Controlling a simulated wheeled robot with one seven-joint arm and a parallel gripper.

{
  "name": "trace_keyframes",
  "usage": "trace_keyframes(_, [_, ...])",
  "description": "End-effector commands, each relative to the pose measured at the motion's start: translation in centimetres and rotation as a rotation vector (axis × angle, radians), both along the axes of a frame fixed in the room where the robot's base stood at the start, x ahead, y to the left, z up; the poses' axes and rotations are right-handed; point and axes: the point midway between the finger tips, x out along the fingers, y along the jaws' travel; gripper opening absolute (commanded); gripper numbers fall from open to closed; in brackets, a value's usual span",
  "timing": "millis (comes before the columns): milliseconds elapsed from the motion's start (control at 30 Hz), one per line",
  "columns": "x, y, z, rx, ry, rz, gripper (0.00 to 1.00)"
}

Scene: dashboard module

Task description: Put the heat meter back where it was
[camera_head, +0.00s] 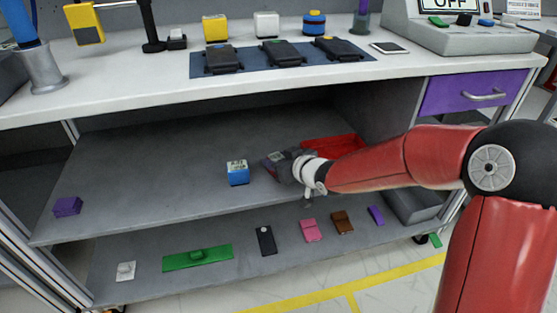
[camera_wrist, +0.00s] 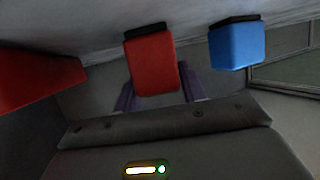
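No readable label marks the heat meter; a red block and a blue block of like shape are the meter-like things on the middle shelf. The red block (camera_wrist: 152,65), with a black end, shows between the purple fingers of my gripper (camera_wrist: 157,88) in the wrist view. Whether the fingers touch it is unclear. The blue block (camera_head: 238,173) stands on the shelf left of my gripper (camera_head: 272,163) in the head view; it also shows in the wrist view (camera_wrist: 238,46), apart from the fingers. In the head view my gripper hides the red block.
A red bin-like thing (camera_head: 333,146) lies behind my wrist. A purple block (camera_head: 67,206) is at the middle shelf's (camera_head: 150,165) left end. Several small items lie on the lower shelf. The worktop (camera_head: 120,75) above holds devices and a yellow hanging device (camera_head: 87,24).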

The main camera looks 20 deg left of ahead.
Motion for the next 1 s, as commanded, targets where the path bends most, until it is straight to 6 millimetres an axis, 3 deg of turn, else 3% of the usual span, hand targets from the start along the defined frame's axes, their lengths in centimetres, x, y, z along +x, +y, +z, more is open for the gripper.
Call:
trace_keyframes(133, [0.0, 0.0, 0.0, -0.001, 0.001, 0.0, 0.6])
trace_keyframes(500, [-0.1, -0.2, 0.6, -0.001, 0.0, -0.001, 0.6])
trace_keyframes(1000, [-5.3, -7.6, 4.4, -0.003, -0.001, -0.003, 0.6])
